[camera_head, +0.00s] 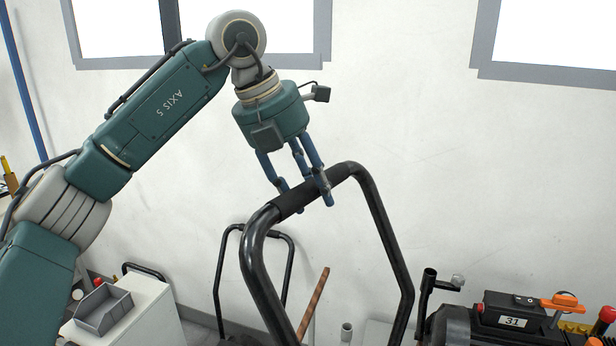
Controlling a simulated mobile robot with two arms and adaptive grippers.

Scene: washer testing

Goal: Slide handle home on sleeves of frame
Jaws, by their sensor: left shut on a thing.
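A black U-shaped tubular handle (261,262) stands in the middle of the camera_head view, its bend at the top and its two legs running down. A dark grip sleeve (293,200) covers part of its top bar. My left gripper (311,200) comes down from above and is shut on the handle at this top bar. The left leg leaves the picture at the bottom edge, and the right leg bends inward low down. The lower ends of the legs, and the frame's sleeves, cannot be made out. My right gripper is not in view.
A machine with a black box marked 31 (511,320) and an orange knob (563,301) stands at the lower right. A white cabinet (140,318) with a grey bin (103,308) is at the lower left. A smaller black tubular frame (221,275) stands behind the handle.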

